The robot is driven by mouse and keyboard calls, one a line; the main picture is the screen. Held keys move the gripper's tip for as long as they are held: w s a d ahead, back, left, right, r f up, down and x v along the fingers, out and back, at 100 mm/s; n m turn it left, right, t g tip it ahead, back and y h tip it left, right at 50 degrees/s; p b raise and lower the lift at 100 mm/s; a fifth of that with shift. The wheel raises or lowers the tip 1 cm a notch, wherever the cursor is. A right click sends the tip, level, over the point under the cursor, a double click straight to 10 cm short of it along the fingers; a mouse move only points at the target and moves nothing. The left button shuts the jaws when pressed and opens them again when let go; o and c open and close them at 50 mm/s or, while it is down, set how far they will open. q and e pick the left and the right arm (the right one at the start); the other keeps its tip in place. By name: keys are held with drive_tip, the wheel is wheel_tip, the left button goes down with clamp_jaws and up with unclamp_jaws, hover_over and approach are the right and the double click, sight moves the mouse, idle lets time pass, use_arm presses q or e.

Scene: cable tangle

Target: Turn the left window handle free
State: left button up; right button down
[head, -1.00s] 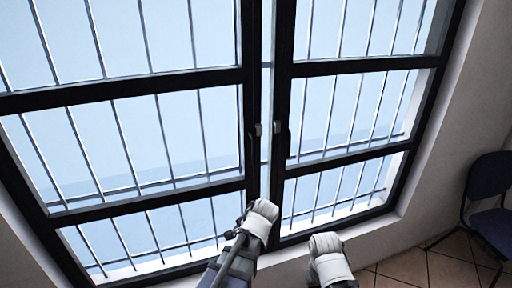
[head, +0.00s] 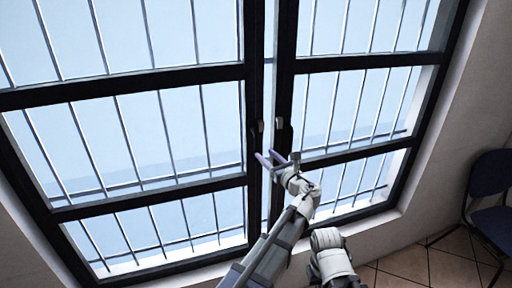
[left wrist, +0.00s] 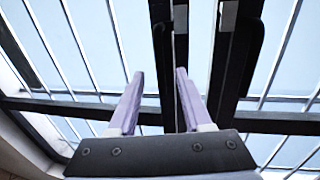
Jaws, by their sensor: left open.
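The left window handle (head: 260,126) is on the left sash's inner stile, in the upper middle of the head view. In the left wrist view its dark lever (left wrist: 161,50) hangs down, just above the space between my fingertips. My left gripper (head: 264,153) is open and empty, just below the handle in the head view. Its two pale purple fingers also show in the left wrist view (left wrist: 160,74), pointing up toward the lever. I cannot tell whether they touch it. My right arm is at the bottom of the head view; its gripper is hidden.
The right window handle (head: 279,123) is close beside the left one, on the other sash. Dark window frames (head: 130,90) stand before outside metal bars. A blue chair (head: 490,200) is at the far right on the tiled floor (head: 405,268).

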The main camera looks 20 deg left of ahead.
sight(257, 147)
use_arm(q)
drive_tip(key=x, duration=0.7)
drive_tip(key=shift+w+a+f, duration=0.1)
drive_tip(key=shift+w+a, duration=0.15)
drive_tip(key=shift+a, duration=0.05)
clamp_jaws()
idle(1.2)
